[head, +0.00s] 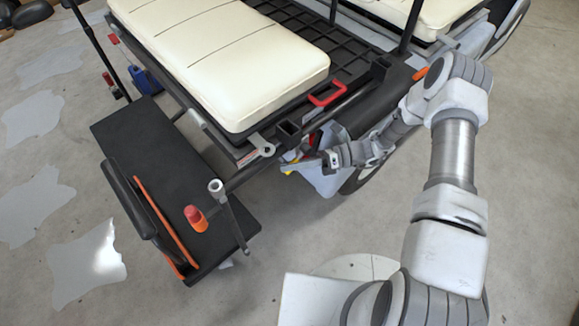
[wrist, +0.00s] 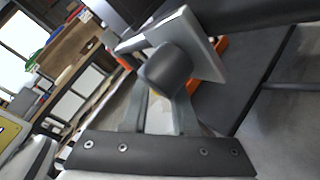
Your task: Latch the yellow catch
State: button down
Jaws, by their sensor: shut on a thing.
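Only a little yellow of the yellow catch (head: 289,170) shows in the head view, at the cart's near corner by the tip of my gripper (head: 303,163). My gripper reaches in from the right, low beside the cart frame. In the wrist view my gripper (wrist: 163,88) has its two grey fingers converging at a dark rounded part in front of a grey plate (wrist: 205,50). A small yellow patch shows between the fingers, so it appears shut on the catch. Most of the catch is hidden, and its latch position cannot be told.
A red handle (head: 326,94) and a grey lever (head: 258,149) sit on the cart frame near my arm. A cream seat (head: 225,60) lies behind. A black step (head: 130,135) with an orange-red knob (head: 195,215) stands left. The floor in front is open.

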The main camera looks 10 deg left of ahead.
jog(key=h+p, duration=0.1)
jog(key=d+f+n+t+h+p, duration=0.1)
jog(key=shift+w+n+h, duration=0.3)
jog(key=shift+w, duration=0.1)
jog(key=shift+w+d+f+n+t+h+b, duration=0.15)
jog(key=shift+w+d+f+n+t+h, duration=0.3)
jog(key=shift+t+h, duration=0.45)
jog(key=shift+w+d+f+n+t+h+b, duration=0.2)
jog(key=shift+w+d+n+t+h, duration=0.3)
jog(key=shift+t+h, duration=0.35)
jog(key=shift+w+d+f+n+t+h+b, duration=0.1)
jog(key=shift+w+d+f+n+t+h, duration=0.3)
jog(key=shift+t+h, duration=0.5)
jog(key=shift+w+a+h, duration=0.1)
jog(key=shift+w+h, duration=0.1)
jog(key=shift+h, duration=0.05)
jog(key=c, duration=0.7)
grip_release()
